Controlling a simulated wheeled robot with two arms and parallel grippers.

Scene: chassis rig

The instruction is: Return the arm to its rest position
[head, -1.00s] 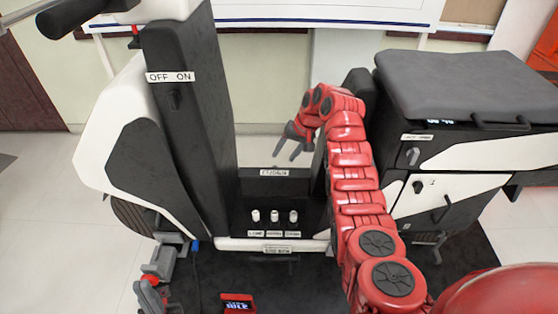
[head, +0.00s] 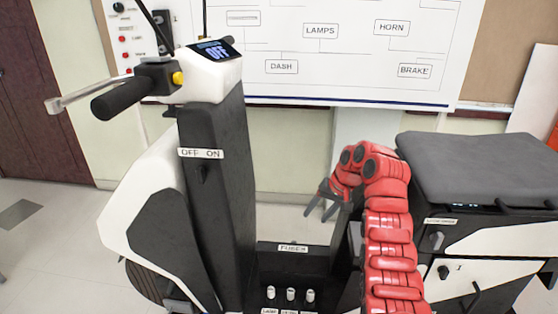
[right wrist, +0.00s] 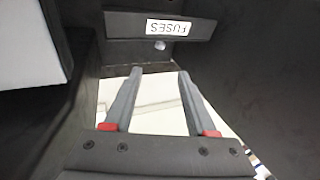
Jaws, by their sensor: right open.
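My right arm (head: 388,235) is red and segmented and reaches up and forward from the bottom right of the head view. My right gripper (head: 322,204) is at its far end, above and to the right of the fuse box (head: 283,252) in the picture. In the right wrist view the gripper's two grey fingers (right wrist: 152,98) stand apart with nothing between them. A panel labelled FUSES (right wrist: 166,27) shows beyond the fingertips. My left gripper does not show in the head view.
A scooter column with an OFF/ON switch (head: 201,174), handlebar (head: 135,88) and display (head: 215,50) stands at left. A grey-seated chassis section (head: 475,168) stands close right of my arm. Several white fuses (head: 291,294) sit below the FUSES label. A wiring whiteboard (head: 350,50) hangs behind.

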